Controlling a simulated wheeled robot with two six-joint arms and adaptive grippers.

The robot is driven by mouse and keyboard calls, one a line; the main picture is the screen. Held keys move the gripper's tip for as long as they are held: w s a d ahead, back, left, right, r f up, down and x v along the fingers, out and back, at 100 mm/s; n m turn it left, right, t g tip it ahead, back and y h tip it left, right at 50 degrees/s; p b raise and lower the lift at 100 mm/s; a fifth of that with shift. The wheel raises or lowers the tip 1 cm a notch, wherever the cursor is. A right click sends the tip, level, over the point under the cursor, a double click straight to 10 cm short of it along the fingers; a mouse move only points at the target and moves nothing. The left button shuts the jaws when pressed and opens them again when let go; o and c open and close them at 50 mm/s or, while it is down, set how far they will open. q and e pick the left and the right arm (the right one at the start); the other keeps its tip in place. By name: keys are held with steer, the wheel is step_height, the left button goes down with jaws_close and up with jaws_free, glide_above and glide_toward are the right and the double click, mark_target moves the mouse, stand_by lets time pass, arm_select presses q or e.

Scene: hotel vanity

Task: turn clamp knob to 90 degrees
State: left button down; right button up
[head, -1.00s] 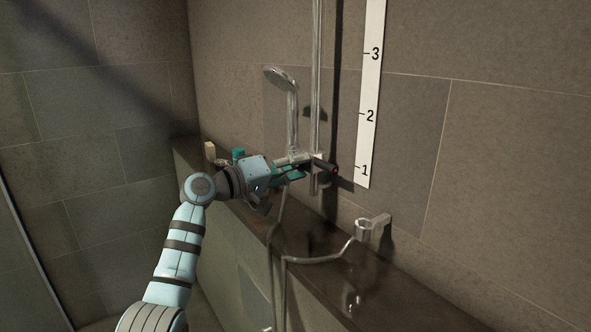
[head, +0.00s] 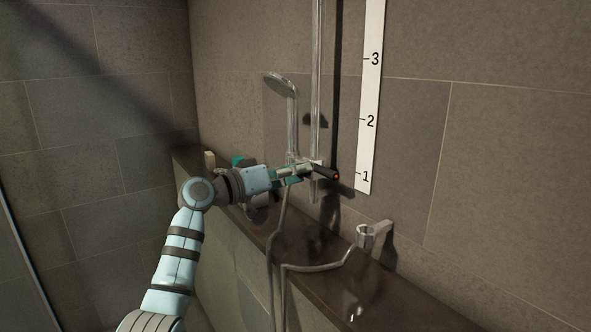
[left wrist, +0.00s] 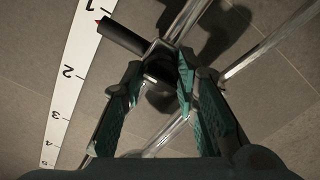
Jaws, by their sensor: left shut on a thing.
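The clamp sits on the vertical shower rail (head: 316,70) near mark 1 of the white scale strip (head: 368,110). A black cylinder with a red tip (head: 326,172) juts from the clamp to the right; it also shows in the left wrist view (left wrist: 122,37). My left gripper (head: 296,173) comes from the left and is shut on the clamp knob, on the near side of the clamp. In the left wrist view its teal fingers (left wrist: 158,74) stand on either side of the dark knob (left wrist: 159,77), partly hiding it. My right gripper is not in view.
A hand shower (head: 281,85) stands tilted above the clamp. Its hose (head: 318,267) hangs below and loops to a wall outlet (head: 367,236). A dark ledge (head: 400,300) runs along the wall.

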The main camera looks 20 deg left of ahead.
arm_select(q)
steer(key=shift+r, duration=0.25)
steer(key=c, duration=1.4)
jaws_free()
steer(key=shift+o, duration=0.8)
steer(key=shift+f, duration=0.15)
steer(key=v, duration=1.2)
